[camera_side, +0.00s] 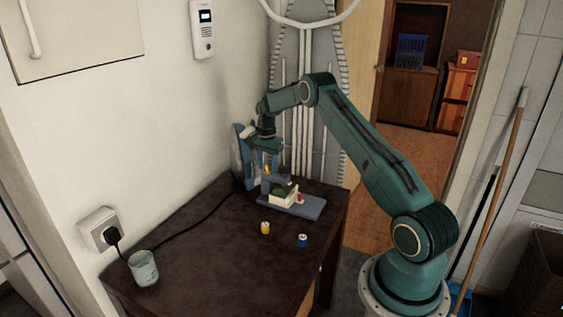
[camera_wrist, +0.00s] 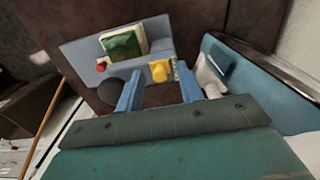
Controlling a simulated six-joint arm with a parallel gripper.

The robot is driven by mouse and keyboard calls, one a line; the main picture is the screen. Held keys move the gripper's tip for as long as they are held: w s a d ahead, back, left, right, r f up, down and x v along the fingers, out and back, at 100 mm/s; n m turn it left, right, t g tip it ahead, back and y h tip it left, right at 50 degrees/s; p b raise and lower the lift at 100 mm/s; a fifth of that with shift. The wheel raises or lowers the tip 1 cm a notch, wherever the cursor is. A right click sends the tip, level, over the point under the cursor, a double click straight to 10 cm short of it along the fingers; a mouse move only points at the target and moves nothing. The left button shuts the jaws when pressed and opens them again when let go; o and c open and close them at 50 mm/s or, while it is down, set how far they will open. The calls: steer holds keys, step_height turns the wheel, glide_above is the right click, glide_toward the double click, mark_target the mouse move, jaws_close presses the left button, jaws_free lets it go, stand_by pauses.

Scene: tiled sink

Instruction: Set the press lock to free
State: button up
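The press (camera_side: 305,208) is a blue-grey device at the far end of the dark table; its flat blue-grey part also shows in the wrist view (camera_wrist: 80,52). A green and cream block (camera_wrist: 123,43) sits on it, with a red knob (camera_wrist: 102,67) beside the block. A yellow piece (camera_wrist: 159,70), possibly the lock, lies between my finger lines in the wrist view. My gripper (camera_wrist: 158,76) points down over the press, its two blue fingers apart on either side of the yellow piece. I cannot tell whether they touch it, nor the lock's setting.
A blue panel (camera_side: 242,160) stands close beside my gripper at the wall. A yellow cylinder (camera_side: 265,228) and a blue one (camera_side: 302,240) stand on the table. A cup (camera_side: 143,268) is at the near left, by a cable from the wall socket (camera_side: 98,230).

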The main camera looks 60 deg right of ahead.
jaws_close()
steer(key=shift+d, duration=1.25)
steer(key=shift+c, duration=0.3)
jaws_free()
steer(key=shift+d, duration=0.1)
steer(key=shift+o, duration=0.3)
